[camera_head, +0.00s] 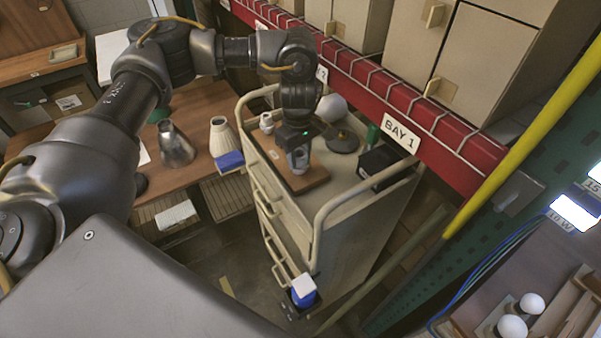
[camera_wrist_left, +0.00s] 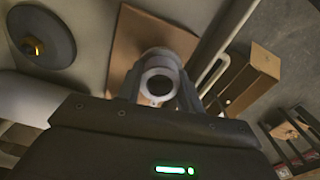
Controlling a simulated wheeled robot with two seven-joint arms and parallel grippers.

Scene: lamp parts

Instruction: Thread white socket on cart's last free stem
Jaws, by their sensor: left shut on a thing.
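My left gripper (camera_head: 298,158) is above the wooden board (camera_head: 314,178) on top of the cart (camera_head: 333,212). It is shut on the white socket (camera_wrist_left: 158,75), which shows in the left wrist view as a pale ring with a dark bore, between the fingers. The board (camera_wrist_left: 128,48) lies beyond it. A round dark base (camera_head: 343,141) with a short stem stands on the cart right of the gripper; in the left wrist view this grey disc (camera_wrist_left: 40,22) has a yellowish stem at its middle. Whether a stem is under the socket is hidden. My right gripper is not in view.
A small white part (camera_head: 266,122) and a white rounded piece (camera_head: 331,107) are on the cart's far side. A black box (camera_head: 383,165) is at its right. The cart's rails (camera_head: 318,225) and red shelf beam (camera_head: 435,135) bound the space.

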